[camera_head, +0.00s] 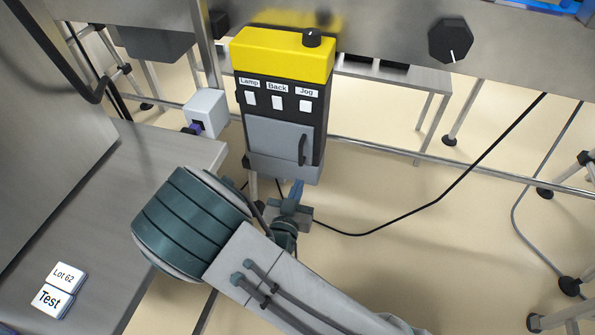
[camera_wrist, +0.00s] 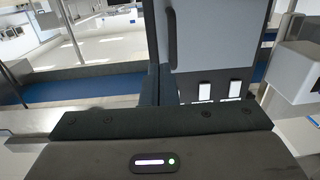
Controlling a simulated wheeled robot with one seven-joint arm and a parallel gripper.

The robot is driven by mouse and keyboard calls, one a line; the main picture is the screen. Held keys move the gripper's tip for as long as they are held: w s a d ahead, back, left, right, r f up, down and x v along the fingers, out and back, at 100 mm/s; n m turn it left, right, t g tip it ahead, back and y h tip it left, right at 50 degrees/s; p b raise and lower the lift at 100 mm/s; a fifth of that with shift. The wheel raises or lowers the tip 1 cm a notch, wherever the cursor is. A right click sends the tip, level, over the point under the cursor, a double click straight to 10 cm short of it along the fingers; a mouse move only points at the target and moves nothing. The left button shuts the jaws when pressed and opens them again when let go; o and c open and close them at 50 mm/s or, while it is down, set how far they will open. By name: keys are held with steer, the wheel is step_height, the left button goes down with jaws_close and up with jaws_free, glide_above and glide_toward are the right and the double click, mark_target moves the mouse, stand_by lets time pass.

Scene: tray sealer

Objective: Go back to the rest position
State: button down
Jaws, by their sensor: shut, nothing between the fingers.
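My gripper (camera_head: 297,189) is shut and empty. In the head view it is just below the lower edge of the control box, partly hidden by my wrist. I cannot tell whether it touches the box. The control box has a yellow top (camera_head: 285,56) with a black knob (camera_head: 312,38), and three white switches labelled Lamp, Back and Jog. Its grey door (camera_head: 280,143) looks closed, with a dark handle (camera_head: 302,149) on the right. In the wrist view the box appears upside down, with the door (camera_wrist: 218,35) large beyond my gripper and two white switches (camera_wrist: 205,91) below it.
A white box (camera_head: 206,110) is left of the control box. A black cable (camera_head: 440,198) crosses the right. A rail runs behind; the floor on the right is mostly open.

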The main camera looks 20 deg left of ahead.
steer(key=s+d, duration=0.1)
steer(key=s, duration=0.5)
steer(key=shift+d+p, duration=0.3)
steer(key=shift+p, duration=0.1)
steer(key=w+d+r+m+g+p, duration=0.2)
steer(key=w+r+m+g+p, duration=0.1)
steer(key=w+r+g+p, duration=0.45)
steer(key=w+d+r+g+p, duration=0.1)
steer(key=d+r+p, duration=0.15)
steer(key=r, duration=0.35)
steer(key=d+r+g+y+p, duration=0.1)
steer(key=d+r+p, duration=0.15)
steer(key=r, duration=0.35)
steer(key=w+d+r+g+p, duration=0.1)
steer(key=d+r+p, duration=0.1)
steer(key=r+p, duration=0.3)
steer(key=s+d+r+g+h+p, duration=0.1)
steer(key=s+d+r+p, duration=0.2)
steer(key=d+r, duration=0.4)
steer(key=s+d+r+n+g+h+p, duration=0.1)
steer(key=s+d+r+g+p, duration=0.1)
steer(key=s+d+r, duration=0.4)
steer(key=s+d+r+g+p, duration=0.1)
steer(key=s+d+r+p, duration=0.4)
steer(key=d+r, duration=0.4)
steer(key=shift+d+r+n+h, duration=0.3)
steer(key=shift+r+h, duration=0.1)
steer(key=shift+r, duration=0.05)
